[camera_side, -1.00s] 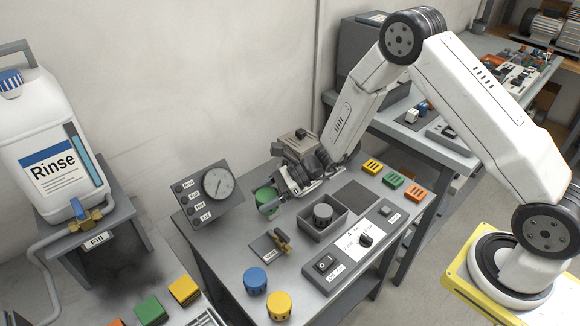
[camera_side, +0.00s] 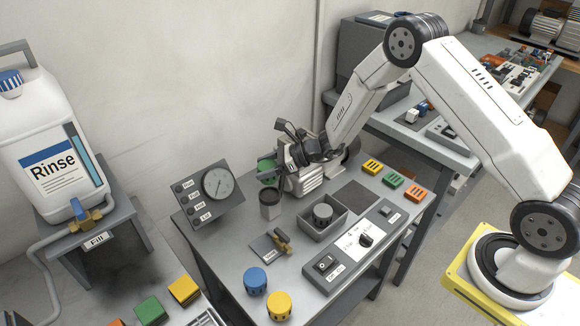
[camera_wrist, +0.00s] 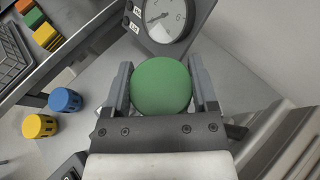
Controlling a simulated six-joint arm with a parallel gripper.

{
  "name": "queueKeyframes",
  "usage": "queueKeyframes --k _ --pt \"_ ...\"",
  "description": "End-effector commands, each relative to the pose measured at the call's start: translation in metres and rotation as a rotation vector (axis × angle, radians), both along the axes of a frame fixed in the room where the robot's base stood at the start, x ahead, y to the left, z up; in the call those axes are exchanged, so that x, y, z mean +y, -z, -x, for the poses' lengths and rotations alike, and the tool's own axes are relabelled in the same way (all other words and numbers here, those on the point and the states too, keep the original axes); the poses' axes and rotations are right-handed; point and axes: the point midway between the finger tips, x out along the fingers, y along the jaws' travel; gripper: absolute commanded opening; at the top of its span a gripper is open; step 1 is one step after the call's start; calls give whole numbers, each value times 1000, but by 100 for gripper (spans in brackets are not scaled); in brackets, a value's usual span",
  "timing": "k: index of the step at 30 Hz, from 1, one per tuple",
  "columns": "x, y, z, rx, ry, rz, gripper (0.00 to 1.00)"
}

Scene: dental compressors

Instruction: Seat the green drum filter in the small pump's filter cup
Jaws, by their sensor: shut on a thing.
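The green drum filter (camera_side: 266,168) is in my gripper (camera_side: 270,174), raised above the bench. In the wrist view its round green top (camera_wrist: 160,86) lies between the two fingers of my gripper (camera_wrist: 160,76), one on each side. A small upright grey cup (camera_side: 271,204) with a dark top stands on the bench, below the filter in the side picture and apart from it. A finned metal body (camera_side: 307,181), apparently the small pump, stands right of the cup and is partly hidden by my wrist. The cup's inside is too dark to make out.
A gauge panel (camera_side: 208,194) stands left of the cup. A grey tray (camera_side: 343,218) holding a dark round part is to its right. A brass valve (camera_side: 281,241), a blue drum (camera_side: 256,280) and a yellow drum (camera_side: 279,305) are nearer the front. A switch panel (camera_side: 353,246) lines the right.

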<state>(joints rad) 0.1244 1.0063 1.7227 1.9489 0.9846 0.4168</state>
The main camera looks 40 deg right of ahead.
Motion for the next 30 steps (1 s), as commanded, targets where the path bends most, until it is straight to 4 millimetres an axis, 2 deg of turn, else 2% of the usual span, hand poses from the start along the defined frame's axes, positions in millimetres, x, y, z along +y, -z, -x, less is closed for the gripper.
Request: queueKeyframes --k 18,30 --pt "0 44 0 0 -1 0 18" --pt "0 49 0 -2 -1 0 18"
